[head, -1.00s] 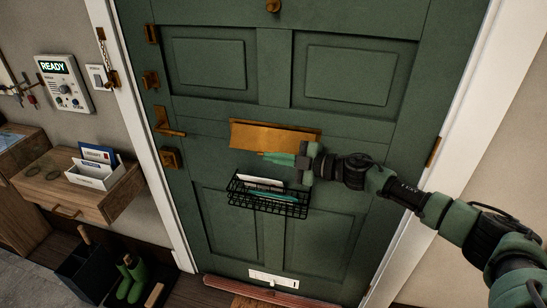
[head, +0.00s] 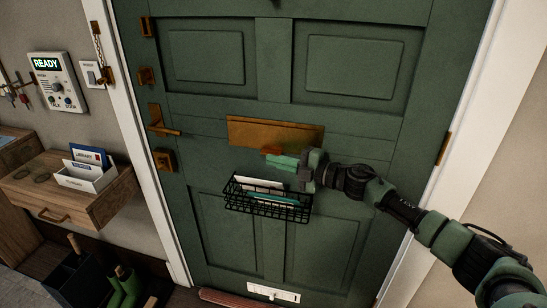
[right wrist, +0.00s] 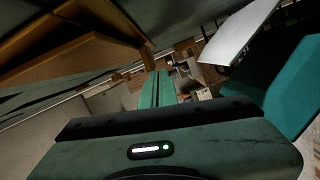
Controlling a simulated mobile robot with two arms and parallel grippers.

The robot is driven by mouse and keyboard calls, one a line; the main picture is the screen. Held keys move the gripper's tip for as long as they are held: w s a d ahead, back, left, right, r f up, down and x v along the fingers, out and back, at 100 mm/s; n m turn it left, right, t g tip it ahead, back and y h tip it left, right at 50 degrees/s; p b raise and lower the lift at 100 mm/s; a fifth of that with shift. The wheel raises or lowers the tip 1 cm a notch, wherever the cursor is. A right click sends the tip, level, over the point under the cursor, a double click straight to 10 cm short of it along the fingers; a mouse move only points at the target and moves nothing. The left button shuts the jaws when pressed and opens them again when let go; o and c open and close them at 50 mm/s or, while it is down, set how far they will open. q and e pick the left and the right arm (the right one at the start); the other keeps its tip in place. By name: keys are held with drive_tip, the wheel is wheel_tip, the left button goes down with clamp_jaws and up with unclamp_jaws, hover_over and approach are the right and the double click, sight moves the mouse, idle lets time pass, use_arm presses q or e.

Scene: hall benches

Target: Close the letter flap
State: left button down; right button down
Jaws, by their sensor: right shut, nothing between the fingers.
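The brass letter flap (head: 250,131) is on the green door, above the wire basket. In the head view it looks nearly flat to the door; I cannot tell if a gap is left. Brass parts (right wrist: 105,50) fill the upper left of the right wrist view, with a dark band between them. My right gripper (head: 270,156) is just below the flap's lower edge, its fingers together and empty. In the right wrist view the two fingers (right wrist: 157,90) lie side by side. I cannot tell whether they touch the flap. My left gripper is not in view.
The wire basket (head: 265,209) with letters hangs just below my right gripper. A white letter (right wrist: 240,32) and a teal item (right wrist: 292,88) show close by in the wrist view. The door handle (head: 162,124) is at left.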

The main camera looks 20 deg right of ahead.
drive_tip(key=shift+w+d+f, duration=0.15)
drive_tip(key=shift+w+d, duration=0.05)
drive_tip(key=shift+w, duration=0.05)
idle(0.5)
